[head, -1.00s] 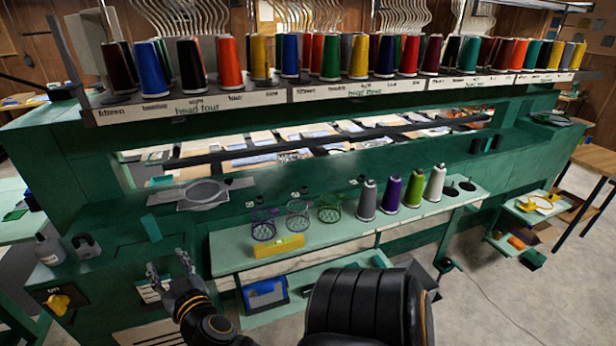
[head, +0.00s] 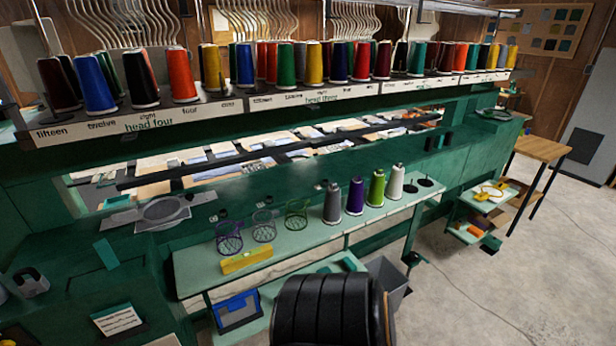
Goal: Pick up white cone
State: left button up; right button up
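The white cone (head: 396,182) stands upright on the pale green shelf (head: 200,268), at the right end of a row of thread cones. The lime green cone (head: 376,188) is just left of it, then a purple cone (head: 355,196) and a grey cone (head: 332,203). Neither gripper shows in the head view.
Two dark empty holders (head: 425,182) sit right of the white cone. Several wire baskets (head: 264,226) and a yellow block (head: 246,260) are on the shelf's left. A thread rack (head: 300,108) runs above. A grey bin (head: 390,282) stands below.

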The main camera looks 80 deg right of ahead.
aim_at(395, 186)
jog(key=j+z, duration=0.1)
jog(key=z, duration=3.05)
jog(key=l, duration=0.1)
